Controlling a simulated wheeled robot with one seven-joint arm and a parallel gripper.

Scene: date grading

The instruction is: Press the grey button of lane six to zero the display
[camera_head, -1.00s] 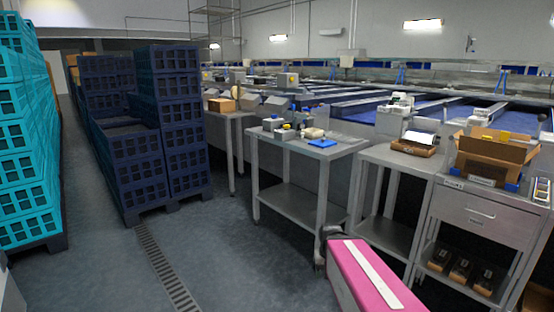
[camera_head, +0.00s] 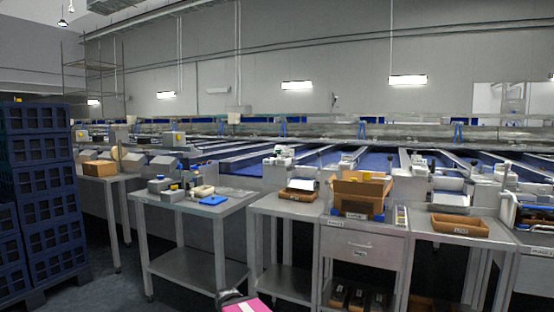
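The grading lanes run along the back, with blue beds (camera_head: 376,161) and pale dividers. White devices stand at their near ends, one at centre (camera_head: 281,156) and one farther right (camera_head: 449,184). No grey button, display reading or lane number can be made out at this size, so I cannot tell which is lane six.
A steel table (camera_head: 142,206) at left holds small grey devices and a blue item (camera_head: 213,200). A drawer cabinet (camera_head: 345,262) carries an open cardboard box (camera_head: 363,187). A brown tray (camera_head: 460,225) sits right. Dark blue crates (camera_head: 40,180) stack at far left.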

